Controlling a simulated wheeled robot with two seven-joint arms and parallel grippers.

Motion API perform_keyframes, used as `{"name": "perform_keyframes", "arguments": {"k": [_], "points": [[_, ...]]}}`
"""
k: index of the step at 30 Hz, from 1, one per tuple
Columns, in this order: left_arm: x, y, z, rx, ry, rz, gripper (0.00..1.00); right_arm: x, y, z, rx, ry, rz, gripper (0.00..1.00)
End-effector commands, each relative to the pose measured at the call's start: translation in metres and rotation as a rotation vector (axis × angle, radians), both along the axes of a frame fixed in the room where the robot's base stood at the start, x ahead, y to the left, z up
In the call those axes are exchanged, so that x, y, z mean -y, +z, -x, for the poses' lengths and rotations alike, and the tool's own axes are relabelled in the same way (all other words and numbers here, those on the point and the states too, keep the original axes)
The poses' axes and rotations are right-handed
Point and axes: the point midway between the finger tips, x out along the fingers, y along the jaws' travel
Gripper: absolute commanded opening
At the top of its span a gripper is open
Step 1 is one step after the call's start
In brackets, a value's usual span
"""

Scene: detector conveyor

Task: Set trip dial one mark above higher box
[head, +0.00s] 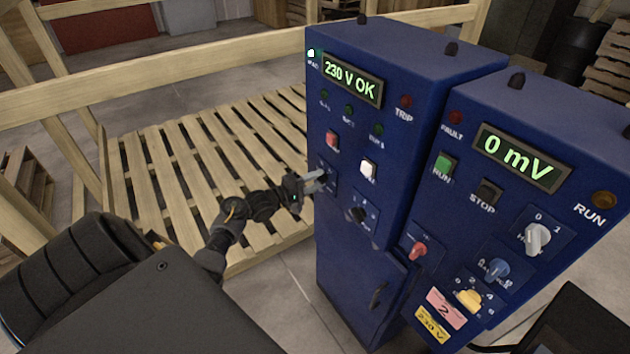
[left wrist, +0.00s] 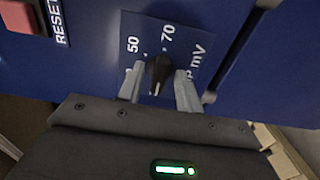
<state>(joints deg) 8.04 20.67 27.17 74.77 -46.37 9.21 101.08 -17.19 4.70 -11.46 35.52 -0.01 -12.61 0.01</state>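The trip dial is a black knob (left wrist: 159,72) on a blue plate marked 50, 70 and mV in the left wrist view; another figure at the left is partly hidden by a finger. A pale line shows at the knob's lower end. In the head view the dial plate (head: 328,173) is on the left blue cabinet, partly covered by my left gripper (head: 314,180). In the left wrist view my left gripper (left wrist: 158,88) is open, one finger on each side of the knob, with a gap visible at least on the left. My right gripper is not in view.
The left cabinet's display (head: 352,80) reads 230 V OK. The right cabinet's display (head: 520,157) reads 0 mV. A white button (head: 368,170) and another black knob (head: 359,214) are near the dial. A wooden pallet (head: 200,160) and rail stand behind my left arm.

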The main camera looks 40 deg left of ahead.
Motion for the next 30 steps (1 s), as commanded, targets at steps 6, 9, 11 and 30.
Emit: {"name": "perform_keyframes", "arguments": {"k": [6, 9, 11, 30], "points": [[0.0000, 0.0000, 0.0003, 0.000, 0.000, 0.000, 0.16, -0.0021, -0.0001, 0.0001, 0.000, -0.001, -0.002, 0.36], [0.0000, -0.0001, 0.0003, 0.000, 0.000, 0.000, 0.08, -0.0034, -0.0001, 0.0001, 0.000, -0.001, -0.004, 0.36], [0.0000, -0.0001, 0.0004, 0.001, 0.000, -0.002, 0.08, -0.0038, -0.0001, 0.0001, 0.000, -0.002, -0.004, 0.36], [0.0003, -0.0009, 0.0005, 0.105, -0.003, -0.354, 0.08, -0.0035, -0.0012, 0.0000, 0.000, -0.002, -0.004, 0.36]]}}
